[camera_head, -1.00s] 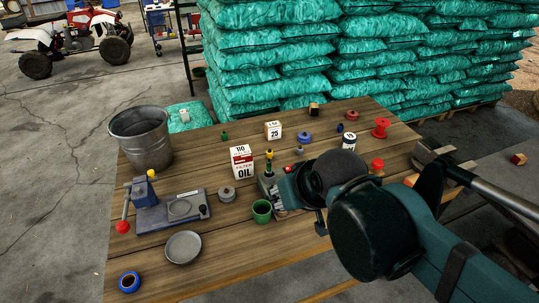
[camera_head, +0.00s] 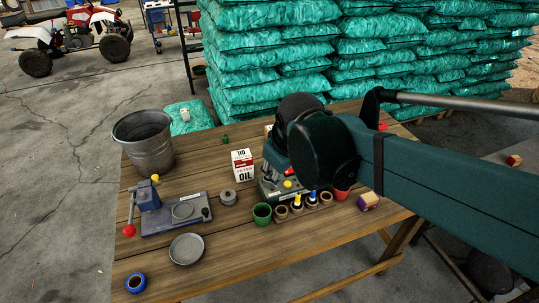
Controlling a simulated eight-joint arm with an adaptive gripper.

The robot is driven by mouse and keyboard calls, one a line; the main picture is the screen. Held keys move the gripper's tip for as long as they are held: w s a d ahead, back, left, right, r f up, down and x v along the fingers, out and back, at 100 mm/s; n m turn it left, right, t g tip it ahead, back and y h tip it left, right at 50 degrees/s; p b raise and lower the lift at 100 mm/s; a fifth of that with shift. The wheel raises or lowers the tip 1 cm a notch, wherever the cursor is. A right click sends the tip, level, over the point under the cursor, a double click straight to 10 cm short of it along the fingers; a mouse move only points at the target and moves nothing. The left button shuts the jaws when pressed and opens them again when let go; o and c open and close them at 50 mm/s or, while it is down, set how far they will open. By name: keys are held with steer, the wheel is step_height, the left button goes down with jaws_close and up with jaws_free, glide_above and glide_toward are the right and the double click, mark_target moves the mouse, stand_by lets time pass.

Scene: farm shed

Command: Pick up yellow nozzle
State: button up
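A small yellow-topped piece (camera_head: 297,198) stands upright in a low wooden holder with round openings (camera_head: 281,213), near the table's front edge. A blue-topped piece (camera_head: 312,198) stands beside it. A smaller yellow part (camera_head: 288,184) shows on a grey-green device (camera_head: 269,192) just behind the holder. I cannot tell for certain which yellow part is the nozzle. My arm reaches in from the right, and its dark end links hang over the device. My gripper's fingers are hidden behind these links, so its opening and any contents do not show.
A green cup (camera_head: 262,213) and red cup (camera_head: 341,194) flank the holder. A white oil box (camera_head: 242,165), metal bucket (camera_head: 144,145), grey plate (camera_head: 186,249) and blue vise-like tool (camera_head: 145,195) are on the left.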

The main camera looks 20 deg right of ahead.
steer(key=w+d+n+g+h+p, duration=0.25)
steer(key=w+n+p, duration=0.4)
steer(key=w, duration=0.75)
steer(key=w+f+n+g+h+p, duration=0.1)
steer(key=w+f+n+g+p, duration=0.2)
steer(key=w, duration=0.7)
step_height(320, 180, down, 6)
steer(key=n+p, duration=0.2)
steer(key=n, duration=0.2)
steer(key=shift+w+d+r, duration=0.15)
steer(key=shift+w, duration=0.05)
steer(key=shift+x, duration=1.3)
steer(key=shift+x, duration=2.6)
steer(key=shift+s, duration=0.15)
steer(key=c, duration=0.8)
